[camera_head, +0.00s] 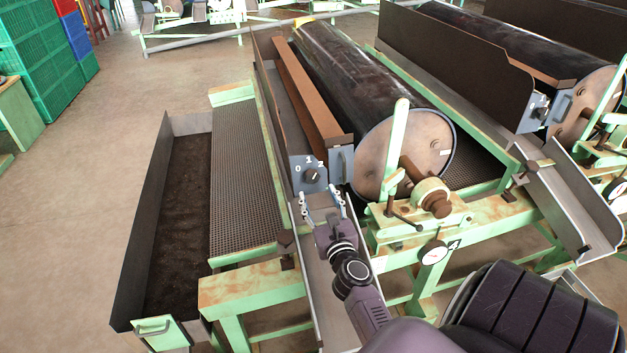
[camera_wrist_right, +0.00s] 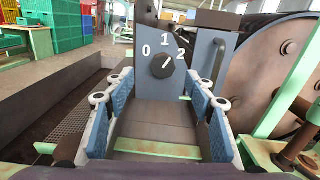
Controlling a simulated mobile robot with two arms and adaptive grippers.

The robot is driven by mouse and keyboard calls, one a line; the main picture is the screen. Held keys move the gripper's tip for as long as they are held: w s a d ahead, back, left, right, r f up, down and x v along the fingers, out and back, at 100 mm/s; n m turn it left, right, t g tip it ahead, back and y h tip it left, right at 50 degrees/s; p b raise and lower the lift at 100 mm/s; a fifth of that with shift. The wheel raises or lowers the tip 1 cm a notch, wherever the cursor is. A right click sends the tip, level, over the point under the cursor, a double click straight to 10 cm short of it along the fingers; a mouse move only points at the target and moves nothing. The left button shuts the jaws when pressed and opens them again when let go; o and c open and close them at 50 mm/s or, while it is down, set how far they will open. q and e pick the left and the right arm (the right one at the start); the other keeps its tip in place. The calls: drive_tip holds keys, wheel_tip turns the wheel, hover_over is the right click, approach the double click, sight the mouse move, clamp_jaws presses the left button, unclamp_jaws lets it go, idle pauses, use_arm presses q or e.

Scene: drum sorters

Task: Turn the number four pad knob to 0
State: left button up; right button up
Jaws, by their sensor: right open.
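The dark round pad knob (camera_head: 311,175) sits on a blue-grey panel (camera_head: 299,181) marked 0, 1 and 2, at the drum's near end. A "4" shows beside the dial gauge (camera_head: 433,252) on this machine's frame. In the right wrist view, the knob (camera_wrist_right: 163,66) has a white mark pointing up and right, toward the 2. My right gripper (camera_head: 322,196) is open and empty, just in front of and below the knob. In the wrist view its blue-padded fingers (camera_wrist_right: 157,82) stand wide on either side, apart from the knob. My left gripper is not in view.
A large dark drum (camera_head: 365,75) and a green post (camera_head: 396,140) stand right of the panel. A metal chute (camera_head: 322,262) lies under my right gripper. A soil-filled trough (camera_head: 147,210) is at left. A second drum machine (camera_head: 540,107) shows a similar knob panel.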

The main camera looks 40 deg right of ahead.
sight(313, 178)
drive_tip(key=shift+m, duration=0.3)
drive_tip(key=x, duration=0.8)
drive_tip(key=shift+s+d, duration=0.2)
drive_tip(key=c, duration=1.2)
drive_tip(key=shift+o, duration=0.2)
